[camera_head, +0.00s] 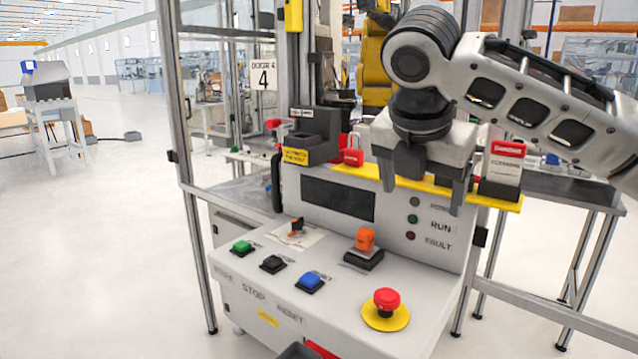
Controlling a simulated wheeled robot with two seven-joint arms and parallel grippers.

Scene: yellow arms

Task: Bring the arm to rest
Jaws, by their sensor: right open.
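My right arm (540,95) comes in from the right edge, and its wrist bends down over the control station. My right gripper (423,195) points down with its two fingers spread apart and nothing between them. It is in front of the upright panel of the control console (300,190), above the sloped desk; the exact gap to the panel cannot be told. The gripper and wrist hide part of the yellow ledge (487,192) and what is behind. My left gripper is not in view.
The desk carries a red emergency button (386,300) on a yellow disc, an orange switch (365,240), and green (241,247), black (272,263) and blue (310,282) buttons. A red-and-white danger box (505,163) stands right of the gripper. Metal posts (185,150) frame the station. The left floor is open.

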